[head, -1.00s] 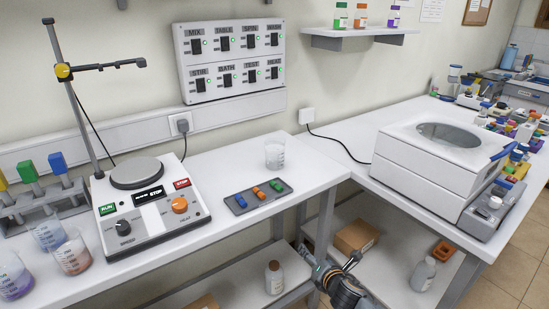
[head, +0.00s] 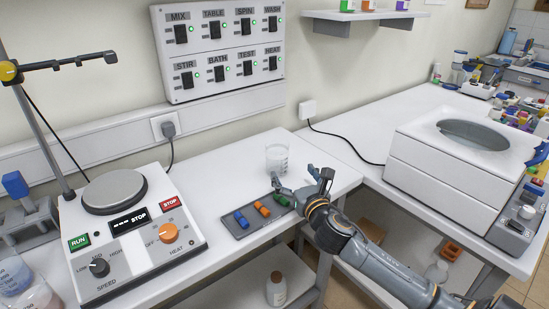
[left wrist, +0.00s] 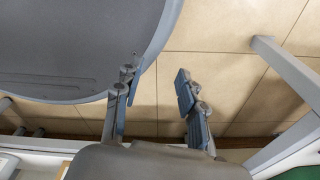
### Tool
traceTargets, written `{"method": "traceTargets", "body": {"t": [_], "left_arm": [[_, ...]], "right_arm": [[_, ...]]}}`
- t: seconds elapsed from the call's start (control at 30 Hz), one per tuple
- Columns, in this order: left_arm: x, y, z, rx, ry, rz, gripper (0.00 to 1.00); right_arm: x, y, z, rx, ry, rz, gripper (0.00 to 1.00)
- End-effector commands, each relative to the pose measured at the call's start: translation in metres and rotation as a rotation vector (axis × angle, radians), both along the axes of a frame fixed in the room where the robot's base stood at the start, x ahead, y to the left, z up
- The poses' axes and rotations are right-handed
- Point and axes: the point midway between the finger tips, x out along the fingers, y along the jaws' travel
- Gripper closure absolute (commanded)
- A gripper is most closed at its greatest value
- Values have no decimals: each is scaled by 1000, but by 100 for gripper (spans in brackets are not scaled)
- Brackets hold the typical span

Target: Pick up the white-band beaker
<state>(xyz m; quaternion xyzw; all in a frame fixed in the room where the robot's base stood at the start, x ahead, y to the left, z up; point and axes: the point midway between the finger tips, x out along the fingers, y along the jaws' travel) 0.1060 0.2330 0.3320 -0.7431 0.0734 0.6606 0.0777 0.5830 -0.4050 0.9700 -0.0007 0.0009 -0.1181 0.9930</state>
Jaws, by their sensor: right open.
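A clear glass beaker (head: 277,158) with pale white markings stands upright on the white bench, near the wall and behind the small tray; I cannot clearly make out its band. My right gripper (head: 296,178) is open and empty, in front and to the right of this beaker, with its fingers apart around bench height. I cannot tell whether a fingertip touches the glass. My left gripper (left wrist: 156,84) shows only in the left wrist view, open with nothing between its fingers, above the tiled floor.
A dark tray (head: 234,232) with several coloured pieces lies just in front of the beaker. A hotplate stirrer (head: 132,232) stands left, with more beakers (head: 14,276) at the lower left. A white bath unit (head: 440,176) stands on the right bench.

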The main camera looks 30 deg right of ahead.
Motion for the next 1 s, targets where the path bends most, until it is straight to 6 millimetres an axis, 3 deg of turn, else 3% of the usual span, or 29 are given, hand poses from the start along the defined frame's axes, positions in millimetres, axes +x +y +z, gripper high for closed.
{"method": "traceTargets", "body": {"t": [0.2,0.3,0.57,0.7,1.0], "left_arm": [[-34,2,2,3,48,-1,60],[-38,2,2,5,55,-2,60],[-18,1,5,3,26,-2,60],[-8,0,9,0,9,-2,60],[-15,2,10,3,20,-2,60]], "right_arm": [[42,-10,2,2,-3,-1,11],[56,-13,1,3,-2,-1,11],[72,-16,1,4,-2,1,11],[92,-17,3,5,-2,0,11],[118,-22,1,2,0,2,11]]}}
